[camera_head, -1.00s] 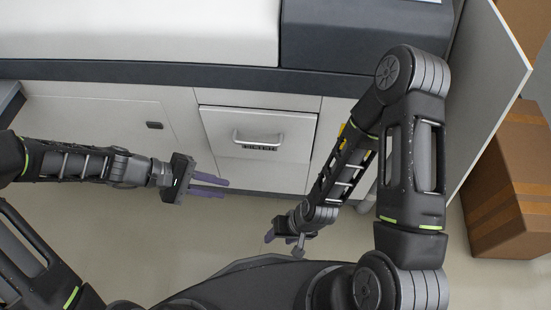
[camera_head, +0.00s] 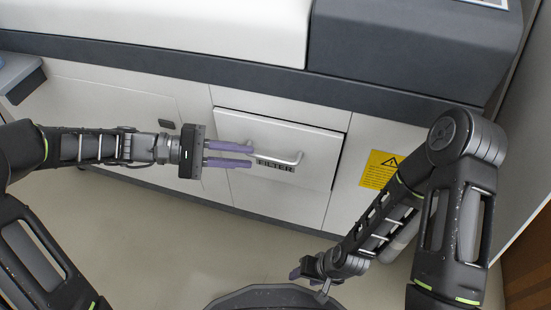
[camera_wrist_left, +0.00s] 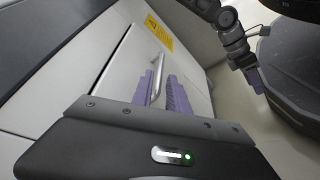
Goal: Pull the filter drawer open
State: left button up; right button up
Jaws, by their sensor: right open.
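The filter drawer (camera_head: 310,177) is a pale panel with a dark FILTER label, low in the machine's front; it looks shut. Its light bar handle (camera_head: 292,160) is partly covered by my left gripper (camera_head: 251,156). That gripper's purple fingers are apart and reach the handle's left end. In the left wrist view, the handle (camera_wrist_left: 157,67) rises between the fingers of my left gripper (camera_wrist_left: 162,88); I cannot tell whether they touch it. My right gripper (camera_head: 305,270) is open, low and away from the drawer; it also shows in the left wrist view (camera_wrist_left: 254,79).
A yellow warning sign (camera_head: 380,170) is on the panel right of the drawer. The machine's dark ledge (camera_head: 180,62) runs above. A grey side panel (camera_head: 520,165) stands at the right. The floor (camera_head: 190,235) before the drawer is clear.

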aim_at(268, 159)
pick_arm(q)
jog(key=b+x, duration=0.2)
jog(key=x, duration=0.4)
jog(key=shift+d+f, duration=0.2)
jog(key=shift+d, duration=0.6)
grip_shut()
dwell(0.8)
